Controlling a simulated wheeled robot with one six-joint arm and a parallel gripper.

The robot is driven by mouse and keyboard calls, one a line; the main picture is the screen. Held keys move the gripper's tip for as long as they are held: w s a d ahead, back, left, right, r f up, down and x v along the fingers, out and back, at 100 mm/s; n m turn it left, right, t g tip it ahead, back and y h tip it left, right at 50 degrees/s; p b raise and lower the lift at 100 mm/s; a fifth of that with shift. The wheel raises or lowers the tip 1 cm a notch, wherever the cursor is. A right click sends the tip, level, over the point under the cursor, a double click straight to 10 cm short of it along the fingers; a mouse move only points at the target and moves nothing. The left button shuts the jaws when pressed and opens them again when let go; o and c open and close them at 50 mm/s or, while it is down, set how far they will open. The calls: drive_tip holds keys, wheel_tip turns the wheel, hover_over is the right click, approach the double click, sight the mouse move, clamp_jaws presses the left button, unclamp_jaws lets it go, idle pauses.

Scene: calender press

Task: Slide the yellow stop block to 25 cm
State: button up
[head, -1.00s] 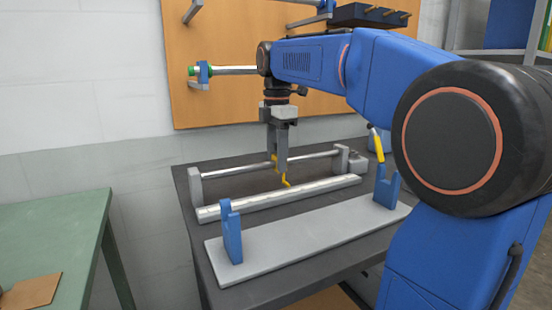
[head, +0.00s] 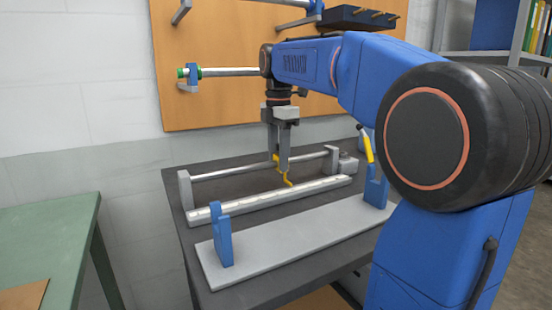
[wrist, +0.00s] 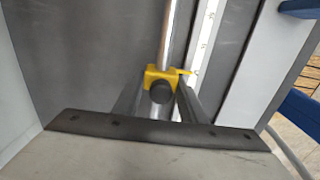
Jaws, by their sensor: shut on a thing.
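The yellow stop block (wrist: 153,74) sits around a round steel rail (head: 225,172), with a dark round knob (wrist: 161,91) facing the wrist camera. Its thin yellow pointer (head: 288,181) reaches to the edge of the pale ruled scale bar (head: 235,207). The scale bar also shows in the wrist view (wrist: 206,45), but its marks are too small to read. My gripper (head: 282,162) points down over the rail, right of its middle in the head view. In the wrist view its two fingers (wrist: 158,105) are shut on the block from both sides, partly hiding it.
Metal end posts (head: 186,190) hold the rail on a dark bench (head: 178,180). In front lies a grey plate (head: 290,240) with blue uprights (head: 222,238); a yellow-handled tool (head: 368,149) stands at the right one. A green table (head: 50,235) is at left.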

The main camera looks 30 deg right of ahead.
drive_tip(key=o, duration=1.2)
drive_tip(key=shift+r, duration=8.7)
